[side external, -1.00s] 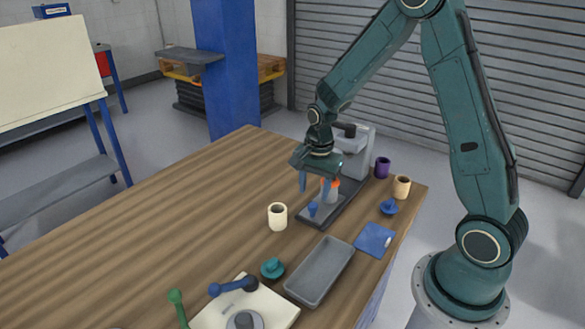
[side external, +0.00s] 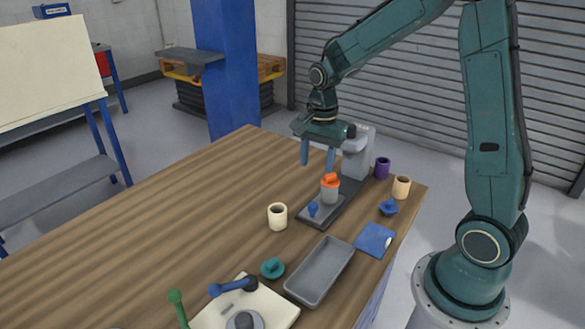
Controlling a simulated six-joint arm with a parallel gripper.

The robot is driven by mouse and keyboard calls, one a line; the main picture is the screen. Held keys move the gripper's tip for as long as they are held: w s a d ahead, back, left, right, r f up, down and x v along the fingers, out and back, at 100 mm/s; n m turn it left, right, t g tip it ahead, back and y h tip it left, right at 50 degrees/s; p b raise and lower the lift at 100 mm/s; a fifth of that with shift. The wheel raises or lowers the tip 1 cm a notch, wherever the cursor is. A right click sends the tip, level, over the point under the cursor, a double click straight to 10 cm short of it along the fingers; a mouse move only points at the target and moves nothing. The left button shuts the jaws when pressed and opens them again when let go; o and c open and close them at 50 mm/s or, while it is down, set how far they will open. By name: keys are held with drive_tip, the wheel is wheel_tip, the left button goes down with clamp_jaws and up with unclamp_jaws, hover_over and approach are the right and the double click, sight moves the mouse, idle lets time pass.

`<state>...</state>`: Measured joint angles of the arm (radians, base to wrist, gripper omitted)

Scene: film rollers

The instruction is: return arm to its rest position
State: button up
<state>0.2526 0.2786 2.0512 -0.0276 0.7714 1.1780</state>
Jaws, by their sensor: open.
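My gripper (side external: 318,158) hangs above the table, pointing down, with its two blue fingers apart and nothing between them. It is above and slightly behind a grey cylinder with an orange top (side external: 330,188). The fixture's light grey upright block (side external: 358,158) stands behind, partly hidden by my gripper. The fingertips are clear of the orange top.
A cream cup (side external: 277,217), tan cup (side external: 401,187) and purple cup (side external: 382,168) stand around the fixture. A grey tray (side external: 320,272), blue pad (side external: 374,240), blue part (side external: 389,206), teal part (side external: 272,268) and cream plate with handles (side external: 272,309) lie nearer. The table's left is clear.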

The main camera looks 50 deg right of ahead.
drive_tip(key=s+a+r+n+t, duration=0.2)
drive_tip(key=s+a+r+n, duration=0.2)
drive_tip(key=s+r+n, duration=0.2)
drive_tip(key=s+a+r+n+t, duration=0.3)
drive_tip(key=s+a+r+n, duration=0.2)
drive_tip(key=s+n, duration=0.5)
drive_tip(key=shift+s+r, duration=1.2)
drive_tip(key=shift+s, duration=0.55)
